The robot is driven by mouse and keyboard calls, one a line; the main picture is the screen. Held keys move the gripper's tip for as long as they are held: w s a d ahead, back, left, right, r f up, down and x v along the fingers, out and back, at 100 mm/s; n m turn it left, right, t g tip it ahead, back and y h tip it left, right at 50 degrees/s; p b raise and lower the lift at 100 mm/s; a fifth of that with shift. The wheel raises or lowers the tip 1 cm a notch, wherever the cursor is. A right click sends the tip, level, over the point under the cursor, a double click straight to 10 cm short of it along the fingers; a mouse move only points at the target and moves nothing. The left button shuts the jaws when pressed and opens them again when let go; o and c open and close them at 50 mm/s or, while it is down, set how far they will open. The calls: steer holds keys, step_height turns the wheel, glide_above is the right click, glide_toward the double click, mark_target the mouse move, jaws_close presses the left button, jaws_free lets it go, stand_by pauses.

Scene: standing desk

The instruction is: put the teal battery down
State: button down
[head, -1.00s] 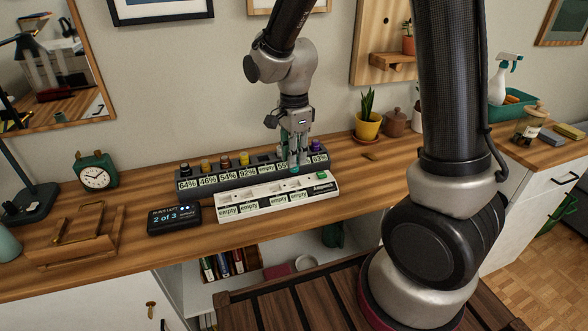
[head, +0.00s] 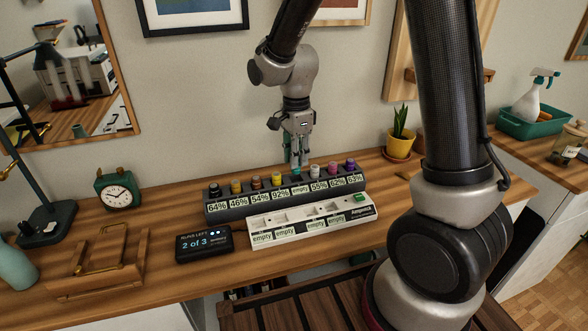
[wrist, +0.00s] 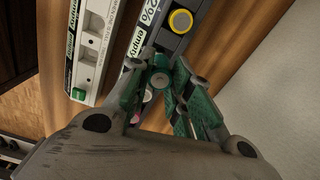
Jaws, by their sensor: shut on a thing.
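The teal battery (head: 297,170) is held upright between the fingertips of my gripper (head: 298,160), at the empty position of the dark battery rack (head: 210,211). My fingers hide most of it, and I cannot tell how far it is into the slot. In the wrist view, my gripper (wrist: 168,85) has its green-padded fingers shut over the rack beside the "empty" label (wrist: 137,40). A yellow-topped battery (wrist: 181,21) stands on one side of it. In the head view, a white-topped battery (head: 315,172) stands just right of my fingers.
The white tray (head: 258,242) with "empty" labels and a green part (head: 360,197) lies in front of the rack. A black display (head: 204,244) reads "2 of 3". A clock (head: 118,190), wooden stand (head: 100,270) and potted plant (head: 400,140) stand around.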

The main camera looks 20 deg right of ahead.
steer(key=shift+f, duration=1.95)
steer(key=shift+f, duration=0.15)
steer(key=c, duration=1.3)
jaws_free()
step_height(320, 180, up, 12)
steer(key=shift+r, duration=0.25)
steer(key=s+d+r+n+t, duration=0.2)
steer(key=s+d+r+n, duration=0.2)
steer(key=s+d+n, duration=0.3)
steer(key=s+d+r+n+t, duration=0.2)
steer(key=s+d+r+n, duration=0.3)
steer(key=s, duration=1)
steer(key=d+n, duration=0.3)
steer(key=n, duration=0.1)
steer(key=shift+r, duration=0.3)
